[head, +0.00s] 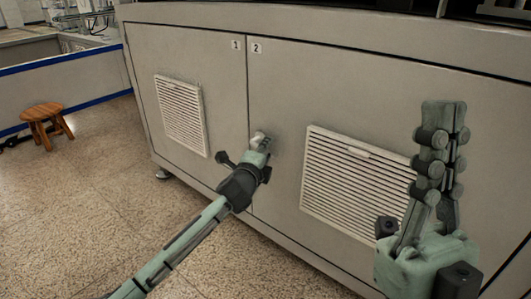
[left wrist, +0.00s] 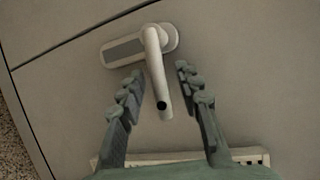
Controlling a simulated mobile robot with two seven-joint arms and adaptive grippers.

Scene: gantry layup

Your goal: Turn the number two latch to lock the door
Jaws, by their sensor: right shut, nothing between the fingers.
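The number two door (head: 360,90) appears closed, flush with the door beside it, and carries a "2" label (head: 257,48) at its top left corner. Its pale latch (head: 258,136) is mostly hidden behind my left gripper (head: 262,146) in the head view. In the left wrist view the latch (left wrist: 154,62) shows a lever pointing down towards my gripper from a rounded plate. My left gripper (left wrist: 159,74) is open, with one finger on each side of the lever and gaps showing. My right gripper (head: 443,106) is shut and empty, raised at the right.
The number one door (head: 185,55) is to the left, with a louvred vent (head: 180,115). Another vent (head: 345,190) is on the number two door. A wooden stool (head: 45,115) stands far left. The speckled floor (head: 110,185) in front is clear.

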